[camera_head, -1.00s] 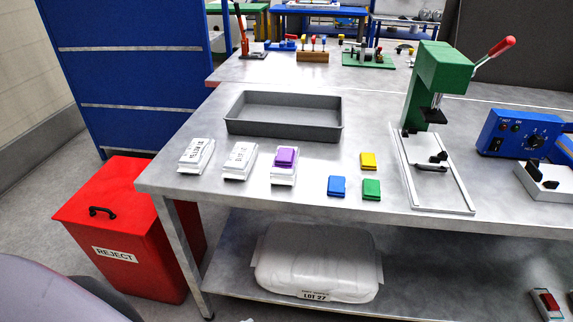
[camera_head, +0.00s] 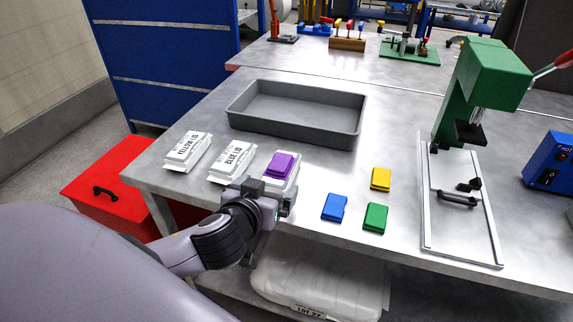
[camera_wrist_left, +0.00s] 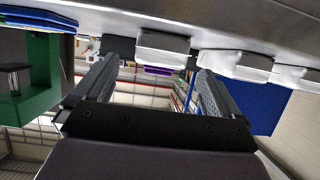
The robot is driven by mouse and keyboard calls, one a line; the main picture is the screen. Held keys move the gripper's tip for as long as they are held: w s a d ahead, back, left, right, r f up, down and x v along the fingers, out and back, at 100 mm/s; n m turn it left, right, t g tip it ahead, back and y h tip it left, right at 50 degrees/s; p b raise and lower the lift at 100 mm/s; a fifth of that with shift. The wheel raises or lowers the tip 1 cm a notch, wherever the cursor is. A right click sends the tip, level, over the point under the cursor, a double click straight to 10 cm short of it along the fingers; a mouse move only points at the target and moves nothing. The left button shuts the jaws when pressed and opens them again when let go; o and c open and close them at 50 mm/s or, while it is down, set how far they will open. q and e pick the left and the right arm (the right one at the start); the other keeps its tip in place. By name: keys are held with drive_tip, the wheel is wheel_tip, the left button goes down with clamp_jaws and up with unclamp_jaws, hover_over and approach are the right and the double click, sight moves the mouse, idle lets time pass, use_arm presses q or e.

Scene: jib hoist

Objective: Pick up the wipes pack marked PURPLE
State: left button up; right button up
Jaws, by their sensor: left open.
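A white wipes pack (camera_head: 293,176) with a purple lid (camera_head: 281,166) on top lies near the table's front edge, right of two other white packs. I cannot read a mark on it. My left gripper (camera_head: 270,194) is open and empty at the pack's near end, partly covering it. In the left wrist view, which is upside down, the pack (camera_wrist_left: 163,47) and purple lid (camera_wrist_left: 157,70) show ahead, between the open fingers (camera_wrist_left: 157,75). My right gripper is out of view.
Packs marked YELLOW LID (camera_head: 187,151) and BLUE LID (camera_head: 231,163) lie to the left. Blue (camera_head: 334,207), green (camera_head: 375,217) and yellow (camera_head: 380,178) lids lie to the right. A grey tray (camera_head: 296,116) stands behind; a green press (camera_head: 478,90) stands right.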

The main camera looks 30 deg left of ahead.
sight(276, 178)
use_arm(q)
drive_tip(key=shift+r+p+x, duration=0.2)
drive_tip(key=shift+p+x, duration=0.2)
drive_tip(key=shift+x, duration=3)
drive_tip(key=shift+w, duration=0.1)
drive_tip(key=shift+c, duration=0.3)
drive_tip(key=c, duration=1)
drive_tip(key=shift+r, duration=0.1)
